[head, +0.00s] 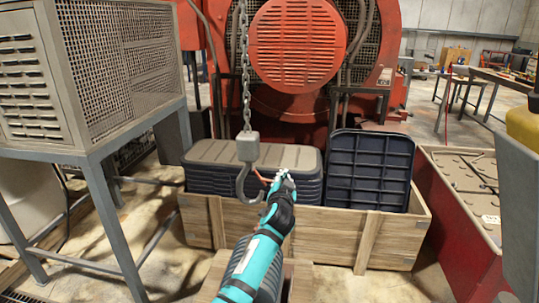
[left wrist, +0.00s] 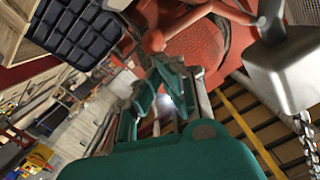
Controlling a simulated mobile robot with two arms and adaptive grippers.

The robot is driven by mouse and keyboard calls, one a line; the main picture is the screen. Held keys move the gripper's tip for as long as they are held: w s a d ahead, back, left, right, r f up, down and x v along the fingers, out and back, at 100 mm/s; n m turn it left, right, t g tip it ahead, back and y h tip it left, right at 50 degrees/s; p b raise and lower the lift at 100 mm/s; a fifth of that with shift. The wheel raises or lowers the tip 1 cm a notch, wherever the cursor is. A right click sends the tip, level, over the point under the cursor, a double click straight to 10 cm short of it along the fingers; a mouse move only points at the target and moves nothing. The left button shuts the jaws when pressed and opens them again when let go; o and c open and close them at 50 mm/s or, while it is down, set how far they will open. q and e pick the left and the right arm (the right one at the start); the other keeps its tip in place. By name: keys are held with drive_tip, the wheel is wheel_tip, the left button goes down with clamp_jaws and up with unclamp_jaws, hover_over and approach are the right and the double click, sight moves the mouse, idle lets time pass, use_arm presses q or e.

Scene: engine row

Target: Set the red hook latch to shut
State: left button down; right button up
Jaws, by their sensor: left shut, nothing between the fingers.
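A grey crane hook (head: 243,187) hangs under a grey block (head: 248,146) on a chain. Its red latch (head: 262,179) shows as a small sliver at the hook's right side, next to my left gripper (head: 283,176). My left gripper is shut and empty, its tips just right of the hook. In the left wrist view, the red latch (left wrist: 200,14) runs across the top, beyond the teal fingers (left wrist: 175,85). The grey block also shows there (left wrist: 290,68). I cannot tell whether the fingers touch the latch, nor how far it stands from the hook tip. My right gripper is out of view.
A wooden crate (head: 322,238) with stacked dark trays (head: 250,158) and an upright tray (head: 369,168) stands behind the hook. A large red machine (head: 295,45) is at the back. A grey mesh cabinet (head: 125,50) is on the left, a red-sided bin (head: 448,220) on the right.

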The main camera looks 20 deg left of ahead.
use_arm(q)
drive_tip(key=shift+a+f+m+b, duration=0.25)
drive_tip(key=shift+f+m+b, duration=0.25)
drive_tip(key=shift+f+m, duration=0.5)
drive_tip(key=shift+s, duration=0.2)
